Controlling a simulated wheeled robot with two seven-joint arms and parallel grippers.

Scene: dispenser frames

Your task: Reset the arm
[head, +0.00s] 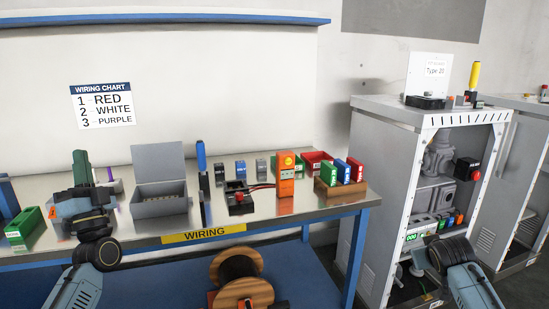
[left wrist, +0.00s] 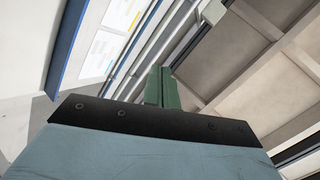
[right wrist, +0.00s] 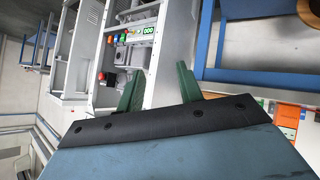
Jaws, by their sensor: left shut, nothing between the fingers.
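My left arm comes in from the left in the head view, and its gripper (head: 82,165) points upward above the left end of the workbench. In the left wrist view the green fingers of the left gripper (left wrist: 162,87) are together with nothing between them. My right arm is at the lower right of the head view, in front of the grey cabinet (head: 372,190). In the right wrist view the green fingers of the right gripper (right wrist: 158,86) stand well apart, with nothing between them.
The workbench (head: 225,216) carries a grey open box (head: 160,198), an orange meter (head: 286,183), a green bin (head: 25,229) and a wooden block (head: 340,189) with coloured cases. A cable spool (head: 243,290) stands below the bench front. A wiring chart (head: 101,105) hangs on the wall.

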